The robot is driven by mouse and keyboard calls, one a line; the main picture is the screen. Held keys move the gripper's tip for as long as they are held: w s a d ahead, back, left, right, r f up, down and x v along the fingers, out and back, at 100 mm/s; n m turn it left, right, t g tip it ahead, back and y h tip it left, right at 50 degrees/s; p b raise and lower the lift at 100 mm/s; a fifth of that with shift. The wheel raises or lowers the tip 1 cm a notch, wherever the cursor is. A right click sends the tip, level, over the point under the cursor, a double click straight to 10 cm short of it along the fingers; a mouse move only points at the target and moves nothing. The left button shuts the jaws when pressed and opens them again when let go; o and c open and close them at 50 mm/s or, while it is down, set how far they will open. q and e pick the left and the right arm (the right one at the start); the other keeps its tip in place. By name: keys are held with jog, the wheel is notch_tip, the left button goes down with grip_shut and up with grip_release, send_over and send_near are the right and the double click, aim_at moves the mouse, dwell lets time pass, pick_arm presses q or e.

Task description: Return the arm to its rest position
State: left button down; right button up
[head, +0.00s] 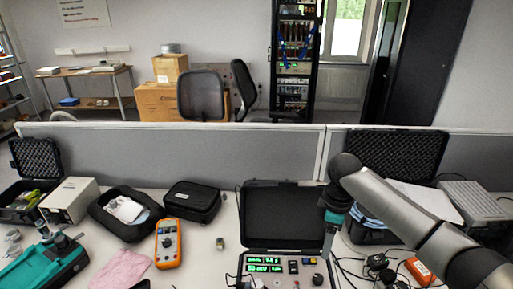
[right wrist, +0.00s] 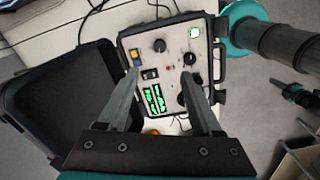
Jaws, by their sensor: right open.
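My right arm comes in from the right in the head view, over the right part of the desk. Its gripper (head: 328,250) points down beside the right edge of an open black case holding a control panel (head: 285,265). In the right wrist view my right gripper (right wrist: 160,74) is open, its two fingers apart with nothing between them. The panel (right wrist: 172,50), with knobs and green lit displays, shows beyond and between the fingers. I cannot tell the exact gap from fingers to panel. My left gripper is not in view.
An orange multimeter (head: 168,243), a black pouch (head: 192,201), an open black case (head: 125,213) and a teal device (head: 43,264) stand on the left. Cables and an orange box (head: 419,271) lie on the right. A grey partition (head: 200,158) runs behind the desk.

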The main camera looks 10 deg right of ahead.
jog(key=s+a+f+m+t+y, duration=0.1)
jog(key=s+a+f, duration=0.3)
jog(key=s+a, duration=0.25)
jog(key=s+a+f+m+t+y, duration=0.1)
jog(key=s+a+f, duration=0.3)
jog(key=s+a, duration=0.25)
jog(key=s+d+r+m+t+h, duration=0.2)
jog(key=s+r+m, duration=0.1)
jog(key=s+m, duration=0.65)
jog(key=s+f+n+g+b, duration=0.3)
jog(key=f+b, duration=0.6)
jog(key=f, duration=2.2)
jog(key=s+d+f+b, duration=0.1)
jog(key=s+f+b, duration=0.3)
jog(key=s+f, duration=0.4)
jog(key=s+d+f+b, duration=0.1)
jog(key=s+f+b, duration=0.3)
jog(key=f, duration=0.9)
jog(key=s, duration=0.3)
jog(key=shift+s+d, duration=0.4)
